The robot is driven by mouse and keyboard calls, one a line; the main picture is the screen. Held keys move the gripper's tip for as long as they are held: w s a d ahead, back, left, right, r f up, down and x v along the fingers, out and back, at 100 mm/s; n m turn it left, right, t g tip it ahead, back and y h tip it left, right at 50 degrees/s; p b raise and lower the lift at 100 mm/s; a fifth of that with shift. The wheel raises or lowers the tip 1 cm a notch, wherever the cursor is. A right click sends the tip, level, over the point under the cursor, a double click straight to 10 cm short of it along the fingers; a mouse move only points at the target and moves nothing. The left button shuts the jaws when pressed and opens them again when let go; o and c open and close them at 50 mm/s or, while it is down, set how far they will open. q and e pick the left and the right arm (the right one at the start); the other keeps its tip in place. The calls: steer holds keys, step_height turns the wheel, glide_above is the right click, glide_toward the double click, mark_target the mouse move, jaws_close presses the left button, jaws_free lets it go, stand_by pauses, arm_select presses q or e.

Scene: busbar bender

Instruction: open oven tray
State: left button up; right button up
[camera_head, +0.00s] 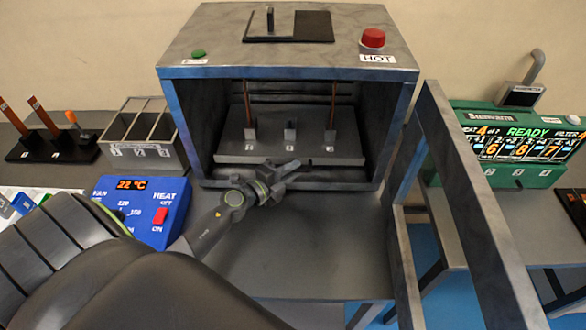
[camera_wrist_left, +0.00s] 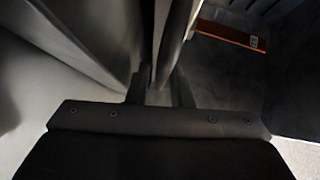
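The oven (camera_head: 390,140) is a grey box, and its framed door (camera_head: 470,190) stands swung open to the right. My left gripper (camera_head: 292,172) is at the oven mouth, just in front of the tray's front face. Its fingers look apart in the left wrist view (camera_wrist_left: 160,90). A dark upright edge shows between them; I cannot tell whether they touch it. My right gripper is not in view.
A blue heat controller (camera_head: 140,205) reading 22 °C sits left of my arm. A grey slotted holder (camera_head: 145,135) stands left of the oven. A green machine (camera_head: 515,140) is right, behind the door. The table before the oven (camera_head: 310,250) is clear.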

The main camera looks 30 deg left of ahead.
arm_select(q)
steer(key=shift+w+d, duration=0.1)
steer(key=shift+w, duration=0.25)
steer(key=shift+c, duration=0.3)
jaws_close()
